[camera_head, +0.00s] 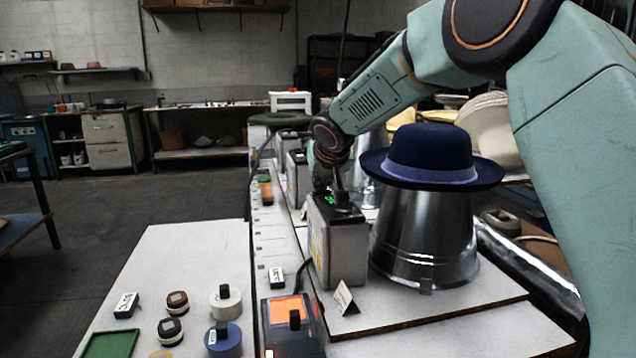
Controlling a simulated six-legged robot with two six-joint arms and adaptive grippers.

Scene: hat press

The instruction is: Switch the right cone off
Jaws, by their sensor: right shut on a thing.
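A shiny metal cone (424,236) stands on a pale board at the right, with a navy hat (430,155) on top. A grey control box (341,249) stands just left of it, with a dark top and a lit green display (329,200). My right gripper (341,192) reaches down onto the top of this box, and its fingers are shut on a small part there. That part is mostly hidden by the fingers; it looks like the box's switch. My left gripper is not in view.
Behind my right arm are another metal cone (368,185) and more grey boxes (298,176). A small white card (345,298) stands before the near box. An orange-screened device (288,310) sits at the front. Several spools and a green tray (110,344) lie on the left table.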

